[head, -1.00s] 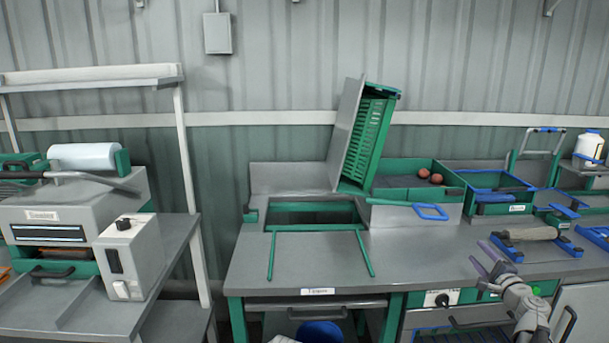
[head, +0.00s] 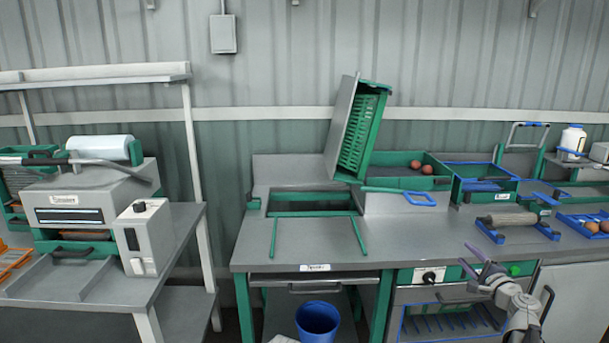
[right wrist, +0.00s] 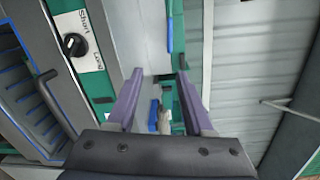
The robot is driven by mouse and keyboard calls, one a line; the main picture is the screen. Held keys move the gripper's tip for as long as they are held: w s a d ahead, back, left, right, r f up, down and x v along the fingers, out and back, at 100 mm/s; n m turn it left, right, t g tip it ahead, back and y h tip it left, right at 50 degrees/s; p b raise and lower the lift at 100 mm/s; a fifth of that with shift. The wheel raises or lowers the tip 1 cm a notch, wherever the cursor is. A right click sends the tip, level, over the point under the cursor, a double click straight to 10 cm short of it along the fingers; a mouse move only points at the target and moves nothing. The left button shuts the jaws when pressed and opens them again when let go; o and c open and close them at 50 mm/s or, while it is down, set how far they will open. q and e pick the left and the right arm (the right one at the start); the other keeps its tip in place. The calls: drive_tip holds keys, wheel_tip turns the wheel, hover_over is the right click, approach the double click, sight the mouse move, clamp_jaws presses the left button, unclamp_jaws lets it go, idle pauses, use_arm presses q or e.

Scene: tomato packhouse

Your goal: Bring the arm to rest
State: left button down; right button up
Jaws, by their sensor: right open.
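My right gripper (head: 483,262) is in the lower right of the head view, in front of the bench edge near the control knob. Its two purple fingers stand apart with nothing between them, and they also show in the right wrist view (right wrist: 157,90). The right arm comes in from the bottom right. My left gripper is not in either view.
The grey bench (head: 300,245) has a clear top at the middle. A tilted green crate (head: 362,135) stands at its back. A blue bucket (head: 318,318) is below. A roller (head: 510,219) lies on a blue stand. A sealing machine (head: 75,205) stands at left.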

drive_tip(key=a+f+n+g+y, duration=0.35)
drive_tip(key=a+n, duration=0.25)
drive_tip(key=a, duration=0.9)
drive_tip(key=s+a+f+n+g+y, duration=0.1)
drive_tip(key=s+a+f+n+g, duration=0.25)
drive_tip(key=a, duration=0.45)
drive_tip(key=s+a+f+n+g, duration=0.25)
drive_tip(key=s+a+f, duration=0.2)
drive_tip(key=a, duration=0.25)
drive_tip(key=s+a+f+n+g+y, duration=0.1)
drive_tip(key=s+a+f+n+g, duration=0.3)
drive_tip(key=a, duration=0.4)
drive_tip(key=s+a+f+n+g+h, duration=0.2)
drive_tip(key=s+f+n+h, duration=0.15)
drive_tip(key=s, duration=0.55)
drive_tip(key=s+a+f+n+g+h, duration=0.2)
drive_tip(key=s+n+h, duration=0.2)
drive_tip(key=s, duration=0.6)
wheel_tip(320, 180, up, 15)
drive_tip(key=d+h+p, duration=0.1)
drive_tip(key=p, duration=1.3)
drive_tip(key=shift+s+p, duration=0.15)
drive_tip(key=shift+p, duration=0.2)
drive_tip(key=shift+f, duration=0.1)
